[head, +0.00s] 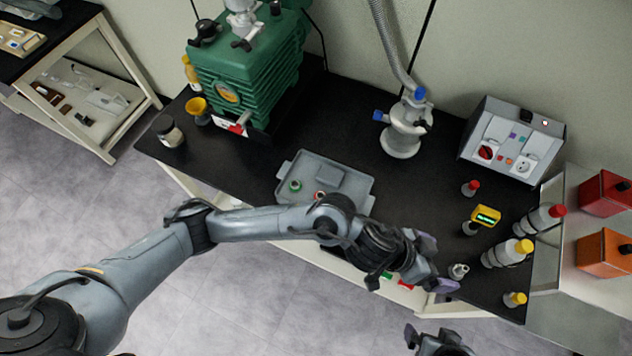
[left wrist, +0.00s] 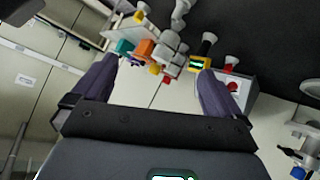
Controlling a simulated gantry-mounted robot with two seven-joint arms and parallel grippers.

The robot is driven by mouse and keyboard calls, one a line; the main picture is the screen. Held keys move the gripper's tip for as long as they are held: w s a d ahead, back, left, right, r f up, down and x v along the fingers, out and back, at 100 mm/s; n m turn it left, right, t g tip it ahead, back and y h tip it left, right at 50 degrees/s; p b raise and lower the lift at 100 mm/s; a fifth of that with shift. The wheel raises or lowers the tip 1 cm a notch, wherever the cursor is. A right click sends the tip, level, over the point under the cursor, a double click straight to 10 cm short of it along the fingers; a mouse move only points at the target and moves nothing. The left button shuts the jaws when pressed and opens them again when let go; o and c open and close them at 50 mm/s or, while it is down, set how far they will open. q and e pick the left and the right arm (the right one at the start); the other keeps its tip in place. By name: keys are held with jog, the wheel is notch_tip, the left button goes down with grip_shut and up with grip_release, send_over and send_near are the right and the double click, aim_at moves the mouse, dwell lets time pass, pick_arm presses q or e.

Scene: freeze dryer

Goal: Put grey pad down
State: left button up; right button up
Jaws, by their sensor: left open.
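My left gripper (head: 438,263) is open above the front edge of the black bench, right of the grey tray. In the left wrist view its two purple-grey fingers (left wrist: 160,65) are apart, and nothing shows held between them. A flat grey rectangular piece (head: 329,174) lies in the tray; it may be the grey pad, but I cannot tell for sure. My left forearm covers the tray's front part. Part of my right gripper (head: 440,343) shows at the bottom edge of the head view; its jaws are not clear.
The grey tray (head: 285,187) stands mid-bench. A green pump (head: 245,80) is at the back left, a control box (head: 513,140) at the back right. Several bottles, including a yellow-capped one (head: 507,253), stand on the bench's right end. The bench behind the gripper is mostly clear.

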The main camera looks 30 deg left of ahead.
pick_arm(q)
jog(key=a+f+n+t+y, duration=0.2)
jog(key=a+n+t+y, duration=0.25)
jog(key=a, duration=1.35)
jog(key=s+a+f+n+g+y, duration=0.1)
jog(key=s+a+f+g+y, duration=0.1)
jog(key=s+a, duration=0.4)
jog(key=s+a+f+n+g+y, duration=0.1)
jog(key=s+a+f+g+y, duration=0.2)
jog(key=a, duration=0.9)
jog(key=s+f, duration=0.2)
jog(key=s, duration=0.2)
jog(key=shift+a, duration=0.15)
notch_tip(320, 180, up, 30)
jog(key=p, duration=2.9)
jog(key=shift+f, duration=0.25)
